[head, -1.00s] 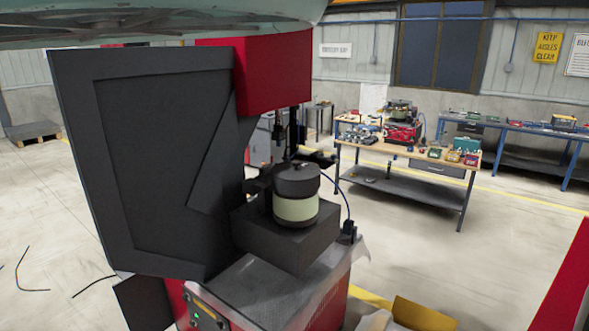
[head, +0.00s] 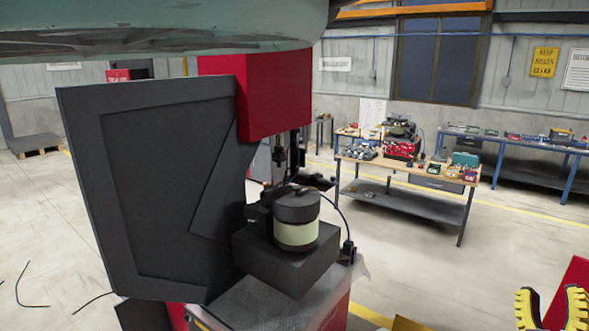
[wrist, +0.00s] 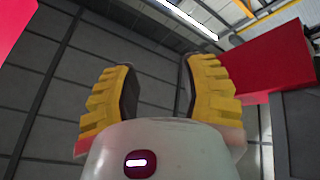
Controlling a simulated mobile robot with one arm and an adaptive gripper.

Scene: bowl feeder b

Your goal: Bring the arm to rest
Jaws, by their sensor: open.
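My gripper (head: 551,310) shows at the bottom right corner of the head view, its yellow ridged fingers pointing up and apart. In the wrist view the two yellow fingers of my gripper (wrist: 158,95) stand open with nothing between them. They point up toward the grey wall and ceiling. My gripper is well to the right of the red and black machine in the head view and touches nothing that I can see. The rest of my arm is mostly outside the head view.
The machine's dark panel (head: 160,190) and red head (head: 270,95) fill the left and middle. A dark-lidded cylinder (head: 297,220) sits on its black block. A wooden-topped workbench (head: 420,172) with several parts and a blue-legged bench (head: 530,143) stand behind. Open floor lies between.

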